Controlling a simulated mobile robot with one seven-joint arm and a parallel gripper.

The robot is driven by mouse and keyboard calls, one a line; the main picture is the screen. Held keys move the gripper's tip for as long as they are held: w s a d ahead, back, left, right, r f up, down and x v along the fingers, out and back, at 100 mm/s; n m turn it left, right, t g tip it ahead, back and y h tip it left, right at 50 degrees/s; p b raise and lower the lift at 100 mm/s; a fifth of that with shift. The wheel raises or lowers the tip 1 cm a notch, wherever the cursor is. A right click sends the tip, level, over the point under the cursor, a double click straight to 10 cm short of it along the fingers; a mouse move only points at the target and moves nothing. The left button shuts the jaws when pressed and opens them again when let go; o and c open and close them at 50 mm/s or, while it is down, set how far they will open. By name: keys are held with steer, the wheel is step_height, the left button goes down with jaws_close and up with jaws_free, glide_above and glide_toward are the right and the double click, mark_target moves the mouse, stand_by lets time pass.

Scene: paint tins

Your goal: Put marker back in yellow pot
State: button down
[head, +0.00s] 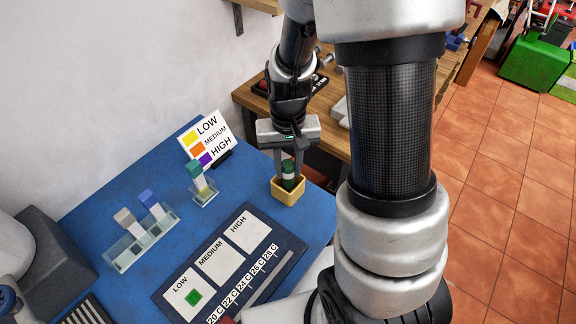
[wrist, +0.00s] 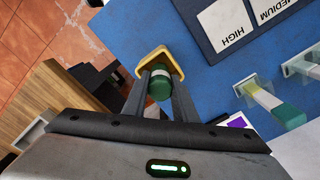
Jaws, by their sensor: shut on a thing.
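The marker is dark green with a pale band (head: 288,177). It stands about upright between the fingers of my gripper (head: 288,158), which is shut on it. The small square yellow pot (head: 287,194) is on the blue table directly below. The marker's lower end appears within the pot's opening; how deep it sits is hidden. In the wrist view, the marker's green end (wrist: 160,84) shows between my fingertips (wrist: 160,90), with the yellow pot's rim (wrist: 146,69) around and beyond it.
On the blue table (head: 95,207), a clear stand (head: 206,196) holds a teal-topped piece left of the pot. A clear rack (head: 130,252) with grey-topped and blue-topped pieces is further left. A LOW/MEDIUM/HIGH card (head: 208,137) stands behind. A dark labelled board (head: 250,222) lies in front.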

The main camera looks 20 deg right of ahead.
steer(key=shift+f, duration=0.3)
steer(key=c, duration=1.4)
jaws_free()
steer(key=shift+c, duration=0.2)
step_height(320, 180, up, 18)
steer(key=p, duration=0.2)
steer(key=s+r+n+t+p, duration=0.1)
steer(key=s+r+t+p, duration=0.3)
steer(key=s+r, duration=0.7)
step_height(320, 180, up, 2)
steer(key=shift+n+t, duration=0.4)
steer(key=shift+t, duration=0.4)
